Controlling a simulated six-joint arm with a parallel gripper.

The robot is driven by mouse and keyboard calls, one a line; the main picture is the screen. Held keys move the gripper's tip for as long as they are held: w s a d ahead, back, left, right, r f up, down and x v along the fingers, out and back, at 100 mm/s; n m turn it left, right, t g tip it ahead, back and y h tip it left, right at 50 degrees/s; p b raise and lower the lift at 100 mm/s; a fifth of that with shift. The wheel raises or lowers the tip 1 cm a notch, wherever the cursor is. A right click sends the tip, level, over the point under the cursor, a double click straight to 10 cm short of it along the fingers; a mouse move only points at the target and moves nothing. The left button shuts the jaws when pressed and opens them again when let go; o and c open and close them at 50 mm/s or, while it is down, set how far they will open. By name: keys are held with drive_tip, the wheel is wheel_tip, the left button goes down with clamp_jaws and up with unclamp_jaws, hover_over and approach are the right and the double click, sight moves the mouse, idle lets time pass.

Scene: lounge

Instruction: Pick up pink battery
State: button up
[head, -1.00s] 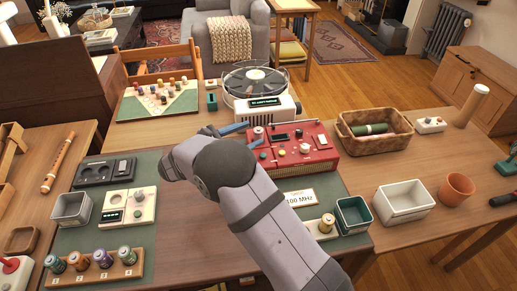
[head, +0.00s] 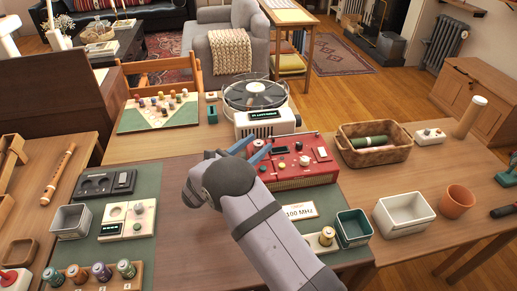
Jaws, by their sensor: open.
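Several coloured batteries stand upright in a numbered wooden rack (head: 98,287) at the lower left. One is orange-red (head: 77,273) and one is purple (head: 101,272); green ones stand at the ends. I cannot tell for sure which, if any, is the pink battery. My gripper (head: 261,146) has blue fingers, open, above the back left part of the red radio-like device (head: 300,172). It is far from the rack, and no object shows between the fingers. My arm hides part of the table.
A white turntable (head: 243,128) stands just behind my gripper. A grey bin (head: 71,222), a cream device (head: 140,228) and a dark tray (head: 105,185) lie behind the rack. A green bin (head: 352,238) and a white bin (head: 404,222) are at right. The centre-left table is bare.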

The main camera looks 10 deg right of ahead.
drive_tip(key=shift+p+x, duration=0.7)
drive_tip(key=shift+x, duration=1.85)
clamp_jaws()
